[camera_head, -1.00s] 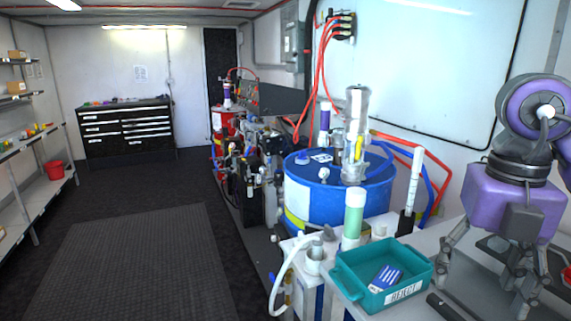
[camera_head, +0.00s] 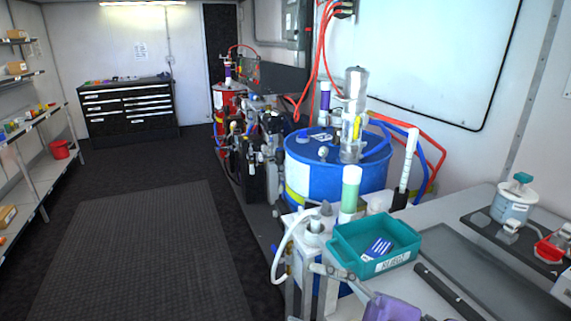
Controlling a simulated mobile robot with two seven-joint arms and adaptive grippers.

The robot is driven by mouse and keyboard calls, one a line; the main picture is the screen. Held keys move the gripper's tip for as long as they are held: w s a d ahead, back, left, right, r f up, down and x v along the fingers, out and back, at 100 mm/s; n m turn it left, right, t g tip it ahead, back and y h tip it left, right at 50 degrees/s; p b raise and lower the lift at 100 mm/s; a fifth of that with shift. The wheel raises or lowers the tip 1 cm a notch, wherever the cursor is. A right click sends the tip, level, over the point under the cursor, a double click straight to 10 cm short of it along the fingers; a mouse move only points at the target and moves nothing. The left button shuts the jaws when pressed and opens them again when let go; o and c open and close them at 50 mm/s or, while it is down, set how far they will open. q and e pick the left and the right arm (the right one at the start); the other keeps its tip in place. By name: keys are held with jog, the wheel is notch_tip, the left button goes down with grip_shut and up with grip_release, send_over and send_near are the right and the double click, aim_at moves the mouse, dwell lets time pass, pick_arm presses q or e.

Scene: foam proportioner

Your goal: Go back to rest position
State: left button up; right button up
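My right gripper (camera_head: 335,281) is low at the bottom edge, in front of the teal tray. Its purple body is partly cut off by the frame, and a grey finger reaches left past the tray's front corner. The other finger is mostly out of frame, so I cannot tell how wide the gripper is. I see nothing held in the part that shows. My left gripper is not in view.
The teal tray (camera_head: 349,257), with a label on its front, holds a small blue-and-white box (camera_head: 377,249). A blue drum (camera_head: 330,178) stands behind. A white jar (camera_head: 512,205) is on the right bench. The floor mat (camera_head: 140,260) is clear.

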jog(key=d+f+m+t+h+p, duration=0.1)
jog(key=d+f+m+t+h, duration=0.55)
jog(key=f+m, duration=0.25)
jog(key=d+f+m+t+h, duration=0.5)
jog(key=f+m+t+h, duration=0.1)
jog(key=f+m+h, duration=0.25)
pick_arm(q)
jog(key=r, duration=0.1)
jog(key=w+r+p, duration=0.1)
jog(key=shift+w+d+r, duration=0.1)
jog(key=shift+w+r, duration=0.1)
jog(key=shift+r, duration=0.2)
pick_arm(e)
jog(key=s+d+f+m+g+h, duration=0.2)
jog(key=s+f+m+g, duration=0.1)
jog(key=s+f, duration=0.7)
jog(key=s+d+f+m+g+h, duration=0.1)
jog(key=s+f+m+g+h, duration=0.2)
jog(key=s+f, duration=0.8)
jog(key=f+m+g, duration=0.1)
jog(key=g, duration=0.1)
jog(key=shift+s+d+g, duration=0.15)
jog(key=shift+d+g, duration=0.2)
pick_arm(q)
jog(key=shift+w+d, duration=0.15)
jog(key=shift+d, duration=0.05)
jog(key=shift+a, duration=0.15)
